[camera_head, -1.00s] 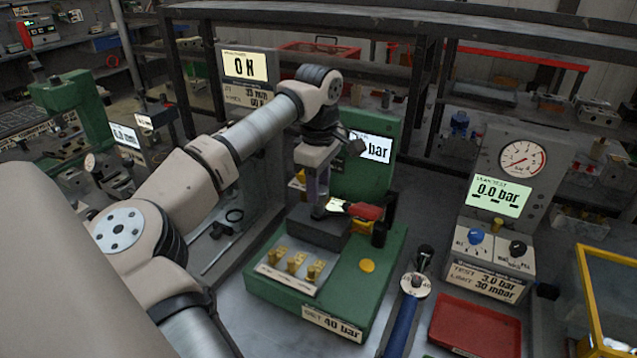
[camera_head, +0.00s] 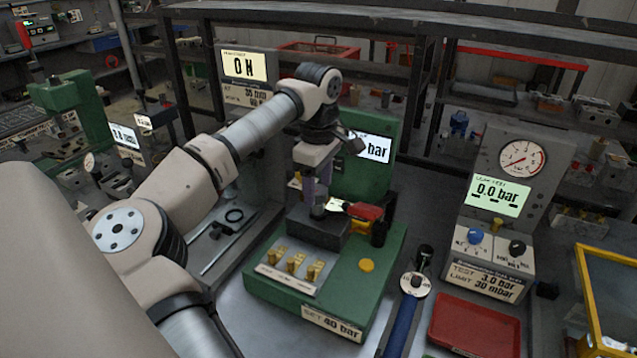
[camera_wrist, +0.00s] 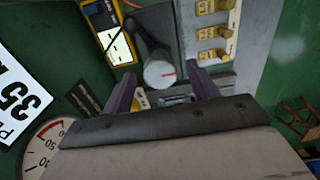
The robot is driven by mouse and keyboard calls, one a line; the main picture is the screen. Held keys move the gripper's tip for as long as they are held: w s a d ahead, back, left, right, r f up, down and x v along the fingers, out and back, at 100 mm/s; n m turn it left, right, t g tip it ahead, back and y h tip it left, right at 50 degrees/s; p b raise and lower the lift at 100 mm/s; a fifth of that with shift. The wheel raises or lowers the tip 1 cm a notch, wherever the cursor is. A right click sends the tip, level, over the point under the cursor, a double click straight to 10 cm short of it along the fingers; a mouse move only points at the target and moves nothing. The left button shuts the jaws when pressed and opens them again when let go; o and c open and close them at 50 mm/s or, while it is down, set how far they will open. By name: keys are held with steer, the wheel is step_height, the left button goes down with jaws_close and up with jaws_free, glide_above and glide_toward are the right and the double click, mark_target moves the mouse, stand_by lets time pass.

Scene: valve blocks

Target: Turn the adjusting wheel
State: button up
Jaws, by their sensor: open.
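A grey round wheel with a red mark on its face (camera_wrist: 160,73) shows in the wrist view, between the tips of my gripper (camera_wrist: 162,74). I take it to be the adjusting wheel; whether the fingers touch it cannot be told. In the head view my gripper (camera_head: 317,194) points down over a dark block (camera_head: 318,230) on the green test stand (camera_head: 370,300). The fingers are purple and apart. The wheel is largely hidden by the fingers there.
Beside the block are a red-and-black part (camera_head: 366,213), a yellow button (camera_head: 367,265) and several brass fittings (camera_head: 296,262). A green panel with a display (camera_head: 370,147) stands behind. To the right are a blue-handled tool (camera_head: 403,322), a red tray (camera_head: 474,325) and a gauge unit (camera_head: 495,245).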

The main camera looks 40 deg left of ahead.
mark_target(318, 189)
step_height(318, 189, up, 14)
steer(key=b, duration=0.1)
steer(key=shift+f, duration=0.2)
stand_by(0.6)
